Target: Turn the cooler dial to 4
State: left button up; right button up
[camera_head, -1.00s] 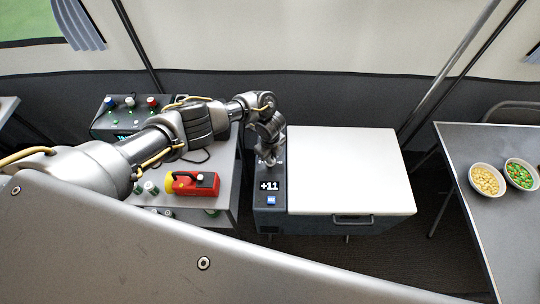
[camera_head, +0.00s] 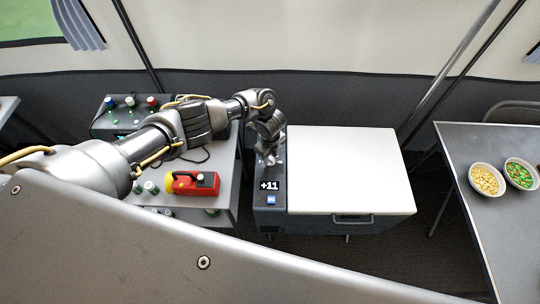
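The cooler (camera_head: 350,170) has a white lid and a dark control strip on its left side. A small display (camera_head: 268,185) on the strip reads +11, with a blue-lit mark below it. My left gripper (camera_head: 269,160) points down over the strip, just behind the display, where the dial would be. The gripper hides the dial, and I cannot tell whether its fingers are open or shut on it. My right gripper is not in view.
A grey table (camera_head: 225,180) left of the cooler holds a red and yellow device (camera_head: 193,183), small green-and-white items and a box with coloured knobs (camera_head: 125,112). A table (camera_head: 490,220) at the right holds two bowls of food. A fabric wall stands behind.

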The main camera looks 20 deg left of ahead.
aim_at(270, 158)
pick_arm(q)
notch_tip(270, 158, up, 10)
jog(key=p, duration=0.1)
dwell(0.6)
